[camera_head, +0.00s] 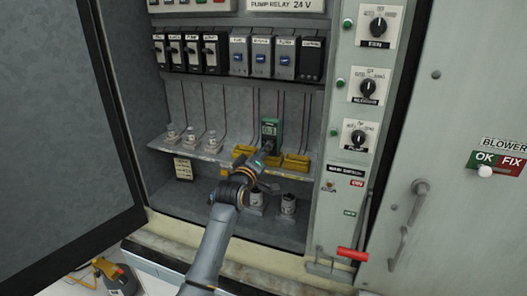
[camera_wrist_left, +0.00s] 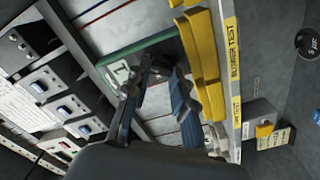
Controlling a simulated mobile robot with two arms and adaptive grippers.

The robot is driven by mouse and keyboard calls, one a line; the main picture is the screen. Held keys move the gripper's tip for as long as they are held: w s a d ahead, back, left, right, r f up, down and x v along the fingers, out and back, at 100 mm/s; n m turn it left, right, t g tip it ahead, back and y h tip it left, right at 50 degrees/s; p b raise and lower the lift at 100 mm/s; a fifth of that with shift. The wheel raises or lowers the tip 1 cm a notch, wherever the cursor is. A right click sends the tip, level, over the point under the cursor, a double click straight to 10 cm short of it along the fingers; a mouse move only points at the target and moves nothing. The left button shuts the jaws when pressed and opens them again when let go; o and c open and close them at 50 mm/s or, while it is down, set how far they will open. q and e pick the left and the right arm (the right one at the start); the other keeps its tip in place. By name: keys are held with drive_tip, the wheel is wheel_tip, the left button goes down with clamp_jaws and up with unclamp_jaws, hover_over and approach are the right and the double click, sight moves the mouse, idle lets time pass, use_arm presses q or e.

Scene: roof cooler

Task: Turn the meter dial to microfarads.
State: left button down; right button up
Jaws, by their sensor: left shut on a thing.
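The meter (camera_head: 271,128) is green with a pale display and stands at the back of the cabinet shelf, behind the yellow holders. In the left wrist view its green edge (camera_wrist_left: 137,46) and display (camera_wrist_left: 118,72) show. My left gripper (camera_head: 264,156) reaches in from below and is at the meter's lower front. In the left wrist view the left gripper (camera_wrist_left: 163,73) has its fingertips at the meter's face, shut on the dial, which the fingers mostly hide. The dial's markings and setting cannot be read. My right gripper is not in view.
Yellow holders (camera_head: 296,162) flank the meter on the shelf (camera_head: 225,156). Several breakers (camera_head: 262,57) hang above, with thin wires below them. Capacitor-like cans (camera_head: 288,205) stand below the shelf. The open door (camera_head: 60,120) bounds the left; a knob panel (camera_head: 340,150) bounds the right.

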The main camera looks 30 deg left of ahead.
use_arm(q)
drive_tip(key=shift+m, duration=1.7)
drive_tip(key=c, duration=1.1)
unclamp_jaws()
drive_tip(key=v, duration=1.2)
drive_tip(key=shift+r, duration=0.1)
drive_tip(key=shift+w, duration=0.1)
